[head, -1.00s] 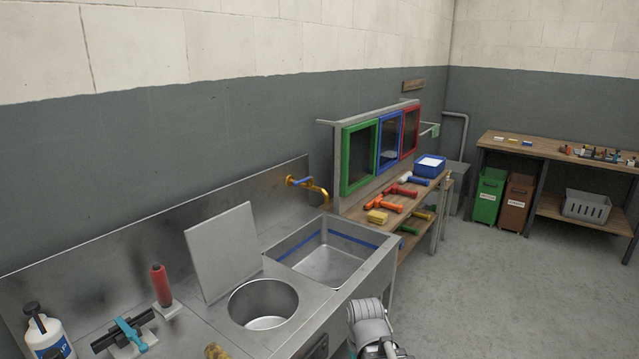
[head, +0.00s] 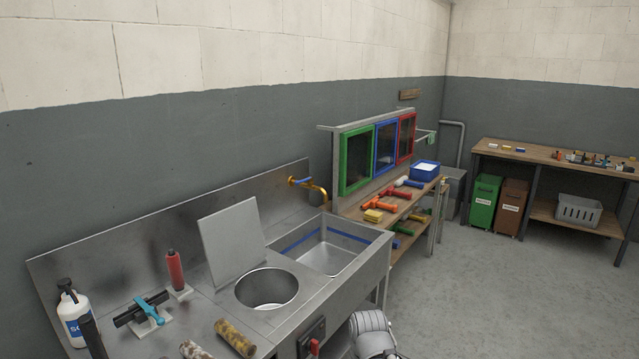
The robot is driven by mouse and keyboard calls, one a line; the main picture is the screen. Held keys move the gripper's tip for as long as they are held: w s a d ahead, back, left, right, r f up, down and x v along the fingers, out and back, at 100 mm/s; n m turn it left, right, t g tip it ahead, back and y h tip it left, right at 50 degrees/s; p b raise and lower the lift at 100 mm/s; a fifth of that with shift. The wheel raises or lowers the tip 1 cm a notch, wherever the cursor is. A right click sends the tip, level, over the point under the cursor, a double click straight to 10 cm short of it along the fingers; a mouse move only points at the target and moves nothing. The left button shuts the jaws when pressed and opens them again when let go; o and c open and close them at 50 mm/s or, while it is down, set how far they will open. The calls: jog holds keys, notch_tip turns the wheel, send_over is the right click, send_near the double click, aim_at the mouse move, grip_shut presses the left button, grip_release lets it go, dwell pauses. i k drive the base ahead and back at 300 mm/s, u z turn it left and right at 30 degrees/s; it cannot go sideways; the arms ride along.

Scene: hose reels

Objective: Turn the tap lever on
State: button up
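The tap (head: 318,191) is a brass-coloured spout on the steel back panel, above the rectangular sink basin (head: 355,238). Its blue lever (head: 302,181) points to the left side of the spout, close to the panel. The basin has a blue line around its inside. My gripper is out of view; only a pale grey link of my arm shows at the bottom edge, in front of the counter and well apart from the tap.
The steel counter holds a round basin (head: 267,288), a raised grey lid (head: 232,243), a red-handled tool (head: 175,270), a soap bottle (head: 75,318) and a mottled roll (head: 235,338). A red switch (head: 314,346) is on the counter front. Floor at right is clear.

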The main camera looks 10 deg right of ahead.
aim_at(310, 178)
jog(key=k, duration=0.2)
jog(key=u, duration=0.15)
jog(key=i, duration=0.95)
jog(key=z, duration=0.1)
jog(key=k, duration=0.7)
jog(key=z, duration=0.4)
jog(key=i, duration=0.95)
jog(key=z, duration=0.35)
